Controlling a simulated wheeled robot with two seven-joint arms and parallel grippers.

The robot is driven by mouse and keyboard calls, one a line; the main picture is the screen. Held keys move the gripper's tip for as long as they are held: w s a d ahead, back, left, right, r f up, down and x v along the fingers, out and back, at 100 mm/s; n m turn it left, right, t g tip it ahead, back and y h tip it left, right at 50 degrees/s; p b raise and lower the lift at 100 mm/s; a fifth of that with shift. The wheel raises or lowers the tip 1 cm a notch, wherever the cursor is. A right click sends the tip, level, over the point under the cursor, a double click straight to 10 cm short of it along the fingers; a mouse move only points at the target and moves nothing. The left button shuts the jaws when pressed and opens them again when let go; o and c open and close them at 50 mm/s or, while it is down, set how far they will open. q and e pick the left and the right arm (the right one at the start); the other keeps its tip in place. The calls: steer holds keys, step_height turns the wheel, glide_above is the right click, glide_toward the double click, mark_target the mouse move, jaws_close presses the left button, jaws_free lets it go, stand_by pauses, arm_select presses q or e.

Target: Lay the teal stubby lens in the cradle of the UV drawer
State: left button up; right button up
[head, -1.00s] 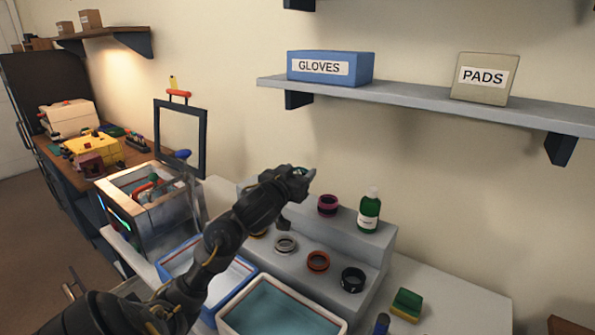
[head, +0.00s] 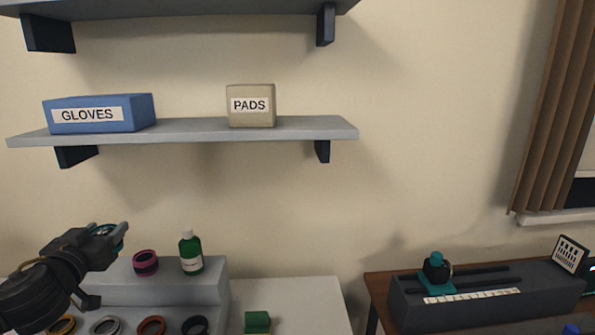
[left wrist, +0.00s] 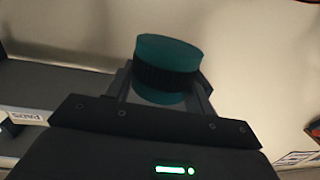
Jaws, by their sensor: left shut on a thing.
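My left gripper (head: 112,232) is at the left of the head view, raised above the grey stepped stand. It is shut on the teal stubby lens (left wrist: 166,64), a short teal cylinder with a black ribbed band, seen between the fingers in the left wrist view. In the head view only a teal rim of the lens (head: 104,230) shows at the fingertips. No UV drawer or cradle can be made out in these frames. My right gripper is not in view.
The grey stepped stand (head: 170,268) holds a magenta ring (head: 145,262), a green bottle (head: 191,254) and several rings on its lower step. A wall shelf (head: 200,133) hangs above. At right, a wooden table (head: 375,284) bears a dark bench device (head: 455,308). White counter (head: 310,300) lies between.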

arm_select(q)
steer(key=s+d+f+m+h, duration=0.1)
steer(key=s+d+f, duration=0.3)
steer(key=d+f, duration=0.4)
steer(key=s+d+f+m+h, duration=0.1)
steer(key=s+d+f, duration=0.3)
steer(key=d+f, duration=0.4)
steer(key=d+h, duration=0.1)
steer(key=d, duration=0.3)
steer(key=shift+d+f, duration=0.25)
steer(key=shift+d, duration=0.1)
steer(key=shift+d, duration=0.1)
